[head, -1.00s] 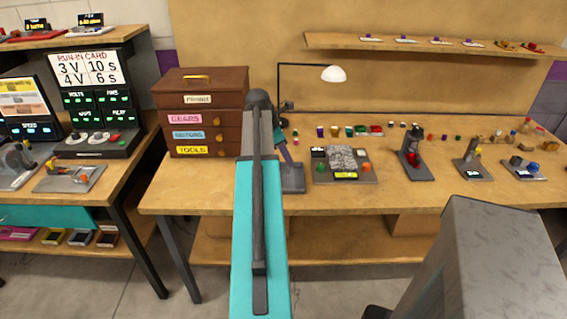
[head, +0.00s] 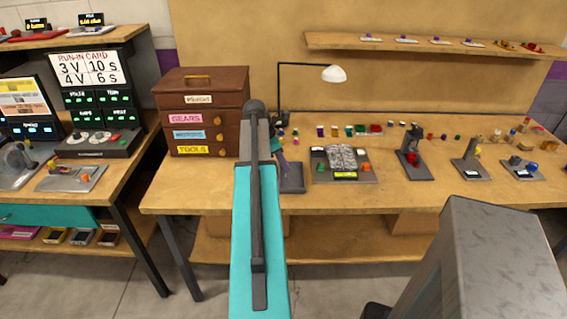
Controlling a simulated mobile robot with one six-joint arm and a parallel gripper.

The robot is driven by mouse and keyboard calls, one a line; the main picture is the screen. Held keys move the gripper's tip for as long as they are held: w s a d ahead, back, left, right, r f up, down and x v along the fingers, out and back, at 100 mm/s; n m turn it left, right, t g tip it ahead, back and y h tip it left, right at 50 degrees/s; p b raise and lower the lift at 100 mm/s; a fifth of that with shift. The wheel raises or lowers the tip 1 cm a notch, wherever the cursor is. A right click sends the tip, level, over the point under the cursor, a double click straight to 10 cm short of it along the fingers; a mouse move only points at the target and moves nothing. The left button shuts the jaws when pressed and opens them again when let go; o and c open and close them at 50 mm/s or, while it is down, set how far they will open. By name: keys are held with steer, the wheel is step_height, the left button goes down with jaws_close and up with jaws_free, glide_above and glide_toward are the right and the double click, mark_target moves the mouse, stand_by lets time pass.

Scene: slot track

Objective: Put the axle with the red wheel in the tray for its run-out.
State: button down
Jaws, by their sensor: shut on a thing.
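My arm reaches from the bottom middle over the workbench. A short teal and dark part of it shows just right of the forearm's far end. My gripper's fingers are hidden behind the arm, so I cannot see what they hold. I cannot make out the axle with the red wheel. A flat dark grey plate (head: 292,180) lies on the bench just right of the arm; I cannot tell whether it is the tray. A dark upright stand (head: 411,150) with a red part low on it stands further right.
A brown drawer chest (head: 203,88) stands left of the arm. A grey fixture (head: 343,177) with coloured buttons sits right of the plate. A white-headed lamp (head: 334,74) hangs above. Small coloured parts line the bench's back. The bench's front strip (head: 400,200) is clear.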

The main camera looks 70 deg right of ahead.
steer(key=shift+f, duration=0.15)
steer(key=c, duration=1.6)
jaws_free()
steer(key=shift+b+v, duration=0.65)
steer(key=shift+v, duration=5.5)
